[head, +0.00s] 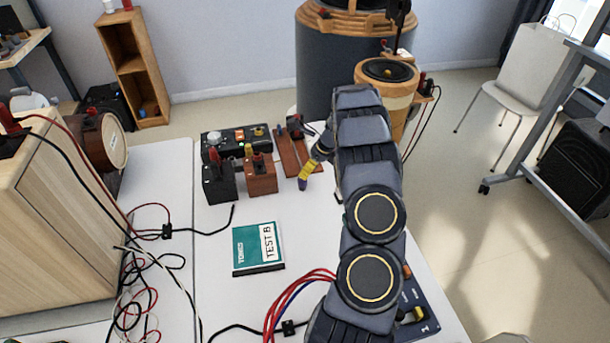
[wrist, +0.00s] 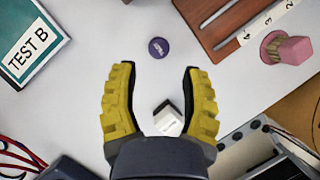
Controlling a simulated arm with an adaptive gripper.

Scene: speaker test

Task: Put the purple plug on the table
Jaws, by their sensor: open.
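The purple plug (wrist: 158,47) shows in the wrist view as a small round purple top with pale lettering, over the white table (wrist: 85,60). It lies just beyond and between the two yellow fingertips of my gripper (wrist: 158,68), with clear gaps on both sides. In the head view the purple plug (head: 302,184) shows just below the yellow finger of my gripper (head: 309,172), and looks to stand on the white table (head: 215,280). My gripper is open and nothing is pinched. The plug's lower part is hard to see.
A brown slotted board (wrist: 235,25) with numbers and a pink plug (wrist: 290,48) are at the right. A white block (wrist: 167,122) shows between the finger bases. A green TEST B box (head: 258,248), black and brown blocks (head: 261,174) and loose cables stand nearby.

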